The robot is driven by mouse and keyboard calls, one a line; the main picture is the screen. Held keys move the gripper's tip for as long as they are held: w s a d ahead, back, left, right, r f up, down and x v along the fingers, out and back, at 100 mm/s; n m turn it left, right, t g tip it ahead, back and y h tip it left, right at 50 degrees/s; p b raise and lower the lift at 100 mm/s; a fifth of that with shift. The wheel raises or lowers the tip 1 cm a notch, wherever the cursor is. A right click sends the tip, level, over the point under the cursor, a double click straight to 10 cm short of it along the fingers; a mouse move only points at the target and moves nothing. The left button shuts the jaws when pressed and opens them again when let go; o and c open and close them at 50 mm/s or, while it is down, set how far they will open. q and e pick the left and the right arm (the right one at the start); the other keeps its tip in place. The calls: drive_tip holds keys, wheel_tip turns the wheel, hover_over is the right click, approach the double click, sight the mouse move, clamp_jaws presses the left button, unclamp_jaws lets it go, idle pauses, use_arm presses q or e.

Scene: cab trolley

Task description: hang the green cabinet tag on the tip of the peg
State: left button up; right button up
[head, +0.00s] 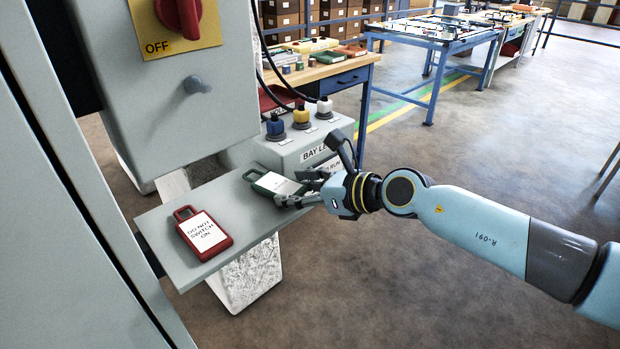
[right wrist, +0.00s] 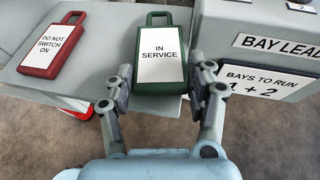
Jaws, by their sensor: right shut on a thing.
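The green cabinet tag (head: 272,182) has a white label and a loop handle, and lies flat at the right end of the grey shelf (head: 160,232). In the right wrist view the green tag (right wrist: 160,58) reads "IN SERVICE", its handle pointing away from me. My right gripper (head: 297,187) is shut on its near end, with one finger on each side edge. I cannot tell whether the tag still touches the shelf. The grey peg (head: 196,84) sticks out of the cabinet front, below the OFF plate, and is bare. My left gripper is not in view.
A red tag (head: 204,232) reading "DO NOT SWITCH ON" lies on the shelf's left part. A grey box (head: 310,148) with blue, yellow and white plugs stands behind the shelf. The cabinet (head: 170,100) rises above the shelf. Open floor is to the right.

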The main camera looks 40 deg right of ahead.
drive_tip(key=shift+f, duration=0.3)
drive_tip(key=shift+f, duration=0.2)
drive_tip(key=o, duration=1.2)
drive_tip(key=shift+o, duration=0.2)
